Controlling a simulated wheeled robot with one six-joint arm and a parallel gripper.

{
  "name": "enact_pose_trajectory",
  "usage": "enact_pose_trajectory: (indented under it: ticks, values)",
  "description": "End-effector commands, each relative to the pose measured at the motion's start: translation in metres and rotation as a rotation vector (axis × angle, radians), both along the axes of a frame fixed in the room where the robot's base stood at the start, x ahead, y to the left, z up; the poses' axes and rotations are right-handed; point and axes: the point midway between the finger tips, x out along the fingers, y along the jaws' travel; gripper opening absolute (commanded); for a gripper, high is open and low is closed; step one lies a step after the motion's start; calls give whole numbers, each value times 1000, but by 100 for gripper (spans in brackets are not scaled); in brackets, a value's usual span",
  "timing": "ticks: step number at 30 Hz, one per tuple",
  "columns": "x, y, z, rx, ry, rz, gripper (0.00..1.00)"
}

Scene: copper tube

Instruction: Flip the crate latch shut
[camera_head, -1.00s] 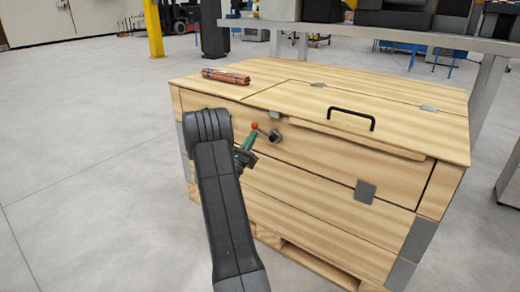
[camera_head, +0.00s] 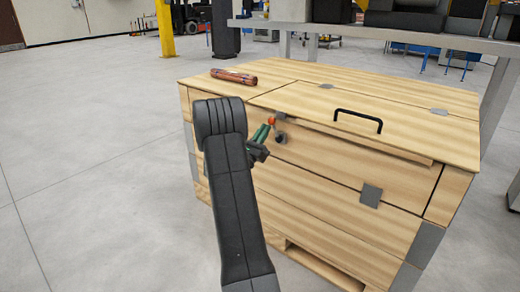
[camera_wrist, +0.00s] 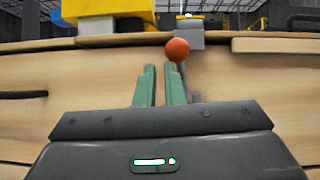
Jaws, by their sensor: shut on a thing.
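The wooden crate (camera_head: 330,160) stands in front of me with its lid down. Its latch has an orange ball knob (camera_head: 271,121) on a short grey lever at the upper front, left of centre, tilted up and slightly left from its pivot (camera_head: 281,138). A grey catch plate sits above it at the lid edge, seen in the wrist view (camera_wrist: 177,32). In the wrist view the knob (camera_wrist: 177,49) shows above the right fingertip; the exact contact is hidden.
A copper tube bundle (camera_head: 233,76) lies on the crate's back left top. A black handle (camera_head: 358,120) stands up from the lid. A grey bench (camera_head: 400,35) is behind. The floor on the left is open.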

Motion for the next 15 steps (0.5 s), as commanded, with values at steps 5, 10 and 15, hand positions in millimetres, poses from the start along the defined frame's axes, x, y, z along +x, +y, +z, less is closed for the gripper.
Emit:
enact_pose_trajectory:
  ticks: [5,10,15]
  values:
    - [-1,-1,20,-6,-28,7,0]
    - [-3,-3,20,-6,-28,6,0]
    - [-3,-4,17,-5,-22,6,0]
